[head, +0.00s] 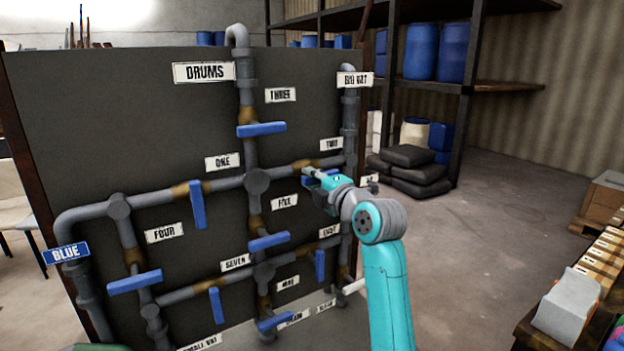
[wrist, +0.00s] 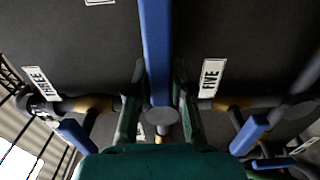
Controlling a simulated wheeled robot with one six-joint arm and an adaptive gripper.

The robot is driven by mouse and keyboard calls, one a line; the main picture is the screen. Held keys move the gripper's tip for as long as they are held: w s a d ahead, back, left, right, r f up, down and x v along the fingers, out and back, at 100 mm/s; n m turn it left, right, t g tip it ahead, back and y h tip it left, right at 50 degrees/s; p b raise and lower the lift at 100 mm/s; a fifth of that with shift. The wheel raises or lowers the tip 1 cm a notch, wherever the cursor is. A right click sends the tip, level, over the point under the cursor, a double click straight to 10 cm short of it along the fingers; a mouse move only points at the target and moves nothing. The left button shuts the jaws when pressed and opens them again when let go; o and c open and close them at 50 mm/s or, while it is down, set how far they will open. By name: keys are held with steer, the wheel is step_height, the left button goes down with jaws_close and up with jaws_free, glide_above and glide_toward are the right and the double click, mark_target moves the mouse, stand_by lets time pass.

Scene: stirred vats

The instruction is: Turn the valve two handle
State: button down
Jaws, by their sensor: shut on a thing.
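The valve two handle is a flat blue bar (wrist: 155,45) that runs up the wrist view between my gripper's dark fingers. My gripper (wrist: 158,98) is shut on this bar, one finger on each side of it. In the head view my gripper (head: 316,178) is at the pipe branch below the TWO label (head: 332,144), and it hides most of the handle there. The bar looks roughly in line with the branch pipe, though its exact angle is hard to tell in the head view.
Other blue handles are close by: valve three (head: 262,129) above, valve one (head: 197,204) to the left, and valve five (head: 269,241) below. Grey pipes cross the dark panel (head: 100,120). Floor (head: 500,240) to the right is open, with a box-laden table (head: 525,330) at the edge.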

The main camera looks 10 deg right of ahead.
steer(key=shift+f, duration=0.1)
stand_by(0.3)
steer(key=c, duration=1)
jaws_free()
steer(key=shift+s, duration=0.1)
steer(key=v, duration=1.2)
